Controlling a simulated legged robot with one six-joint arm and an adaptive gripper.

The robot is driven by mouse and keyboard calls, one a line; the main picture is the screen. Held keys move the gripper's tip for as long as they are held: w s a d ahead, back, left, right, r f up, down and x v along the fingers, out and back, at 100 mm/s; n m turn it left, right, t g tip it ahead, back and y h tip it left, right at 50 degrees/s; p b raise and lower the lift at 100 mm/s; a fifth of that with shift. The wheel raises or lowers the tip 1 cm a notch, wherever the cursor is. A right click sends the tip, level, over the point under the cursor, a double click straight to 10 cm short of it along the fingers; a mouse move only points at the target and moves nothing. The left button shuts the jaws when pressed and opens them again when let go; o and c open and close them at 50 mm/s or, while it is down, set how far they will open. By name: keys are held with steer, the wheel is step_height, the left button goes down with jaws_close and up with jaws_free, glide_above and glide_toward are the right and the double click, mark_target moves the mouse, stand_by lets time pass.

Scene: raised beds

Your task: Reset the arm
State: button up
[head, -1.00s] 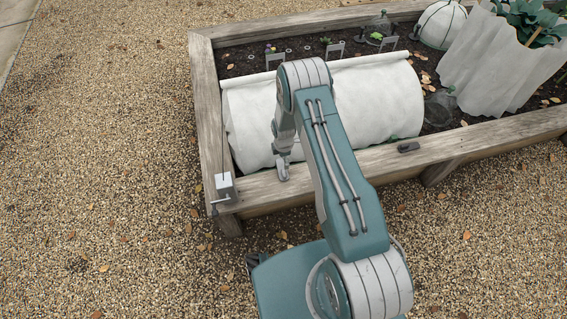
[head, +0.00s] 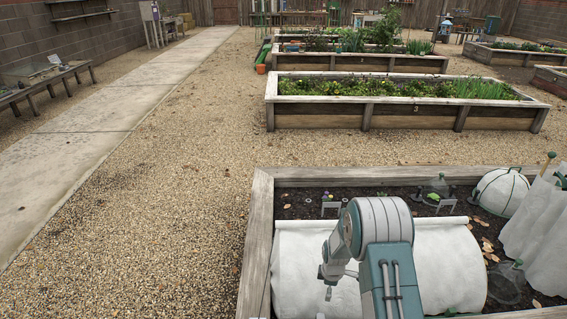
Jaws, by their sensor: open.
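My arm (head: 377,228), teal and grey, rises from the bottom edge in the head view, and its elbow stands over the near raised bed. My gripper (head: 328,292) hangs to the left of the elbow, in front of the white fabric tunnel (head: 450,263). It is small here, with its jaws open, and no object shows in it. Whether the fingertips touch the fabric cannot be told. The base of my arm is out of the frame.
The near bed's wooden rim (head: 257,240) runs along the left. Gravel (head: 170,210) is open to the left, beside a paved path (head: 95,105). A planted bed (head: 395,88) lies beyond.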

steer(key=s+r+m+t, duration=0.1)
steer(key=s+r+m, duration=0.3)
steer(key=r, duration=1.1)
steer(key=s+r+m+t, duration=0.1)
steer(key=s+r+m, duration=0.25)
steer(key=r, duration=1.15)
steer(key=s+r+m+t, duration=0.1)
steer(key=s+r+m, duration=0.3)
steer(key=s, duration=0.7)
steer(key=s+r+m+t, duration=0.1)
steer(key=s+r+m, duration=0.3)
steer(key=s+r, duration=0.3)
steer(key=s, duration=0.5)
steer(key=shift+s+d+r+t, duration=0.15)
steer(key=shift+r+t, duration=0.1)
steer(key=shift+t, duration=0.15)
